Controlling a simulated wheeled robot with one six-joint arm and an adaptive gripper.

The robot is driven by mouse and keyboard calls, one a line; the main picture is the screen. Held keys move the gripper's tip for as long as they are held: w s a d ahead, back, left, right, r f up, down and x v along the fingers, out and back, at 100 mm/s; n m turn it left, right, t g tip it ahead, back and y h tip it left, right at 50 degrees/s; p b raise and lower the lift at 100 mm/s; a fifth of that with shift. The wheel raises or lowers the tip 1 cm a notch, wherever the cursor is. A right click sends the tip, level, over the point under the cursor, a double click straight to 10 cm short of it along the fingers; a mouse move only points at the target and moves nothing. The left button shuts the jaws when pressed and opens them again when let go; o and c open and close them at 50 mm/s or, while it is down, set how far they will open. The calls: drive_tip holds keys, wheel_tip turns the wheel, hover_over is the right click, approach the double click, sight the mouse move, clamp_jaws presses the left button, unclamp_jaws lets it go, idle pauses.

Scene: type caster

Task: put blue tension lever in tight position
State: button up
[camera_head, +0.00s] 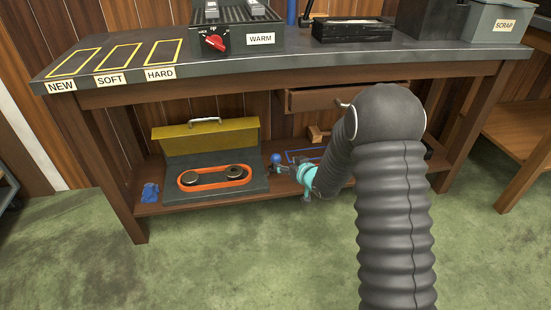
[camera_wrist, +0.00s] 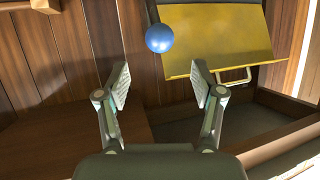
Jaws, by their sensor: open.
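The blue ball knob of the tension lever (camera_head: 275,158) stands at the right side of a belt unit on the low shelf. The knob also shows in the wrist view (camera_wrist: 159,38), ahead of and between my fingertips. My gripper (camera_wrist: 161,84) is open and empty, with the knob beyond its fingers and not touching them. In the head view my gripper (camera_head: 283,170) is small, just right of the knob. The belt unit has a raised yellow lid (camera_head: 206,136) and an orange belt (camera_head: 214,178) around two dark pulleys. The lever's shaft is hard to make out.
The workbench top (camera_head: 290,47) overhangs the shelf. A blue cloth (camera_head: 150,193) lies left of the unit, and a wooden block (camera_head: 317,134) is behind my arm. The green floor in front is clear.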

sight(278, 159)
drive_tip(key=x, duration=0.9)
drive_tip(key=shift+w+a+f, duration=0.1)
clamp_jaws()
